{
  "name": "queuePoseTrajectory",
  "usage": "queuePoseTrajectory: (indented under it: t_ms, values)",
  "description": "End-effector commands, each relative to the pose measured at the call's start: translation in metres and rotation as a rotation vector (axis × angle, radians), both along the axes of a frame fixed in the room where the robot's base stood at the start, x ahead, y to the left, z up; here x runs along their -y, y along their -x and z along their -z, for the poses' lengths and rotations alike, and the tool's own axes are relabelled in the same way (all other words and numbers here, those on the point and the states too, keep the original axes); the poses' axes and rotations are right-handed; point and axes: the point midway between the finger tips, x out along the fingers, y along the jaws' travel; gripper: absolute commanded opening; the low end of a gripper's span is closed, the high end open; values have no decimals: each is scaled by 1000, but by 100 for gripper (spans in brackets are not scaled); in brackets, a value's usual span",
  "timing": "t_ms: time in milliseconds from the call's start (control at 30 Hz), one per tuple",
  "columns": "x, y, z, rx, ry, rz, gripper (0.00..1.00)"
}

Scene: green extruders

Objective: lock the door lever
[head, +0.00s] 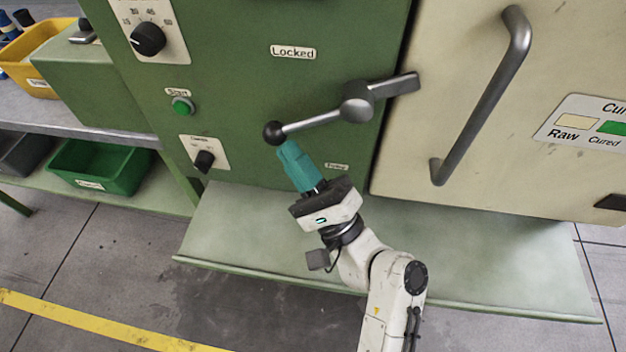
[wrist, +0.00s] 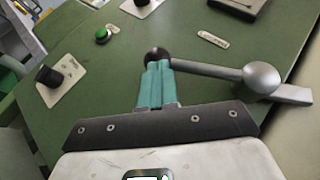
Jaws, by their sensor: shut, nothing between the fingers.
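The door lever (head: 318,122) is a grey metal bar with a dark ball knob (head: 274,132) at its left end and a round hub (head: 357,101) at its right. It slants slightly, knob end lower, and a flat latch piece (head: 398,86) reaches from the hub to the cream door's edge. My gripper (head: 287,149) has teal fingers, shut and empty, with their tips at the underside of the knob. The wrist view also shows the lever (wrist: 208,69), with the fingertips (wrist: 158,66) partly covering the knob (wrist: 156,55). I cannot tell whether they touch.
A "Locked" label (head: 293,52) is above the lever, and another small label (head: 336,167) is below. The cream door (head: 440,60) has a long grey handle (head: 490,95). A green ledge (head: 240,240) juts out below. Dials and a green button (head: 182,105) are at the left.

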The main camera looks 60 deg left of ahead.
Motion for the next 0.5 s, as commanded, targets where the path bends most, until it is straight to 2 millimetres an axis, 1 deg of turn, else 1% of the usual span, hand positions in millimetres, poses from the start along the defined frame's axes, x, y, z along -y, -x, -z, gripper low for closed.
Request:
queuePoseTrajectory:
  t_ms: [33,100,300,500]
  values:
    - [-3,4,2,-33,-29,-5,0]
    - [-6,8,-5,-77,-67,-5,0]
    - [-13,15,-24,-66,-62,0,0]
    - [-17,20,-37,-66,-59,0,0]
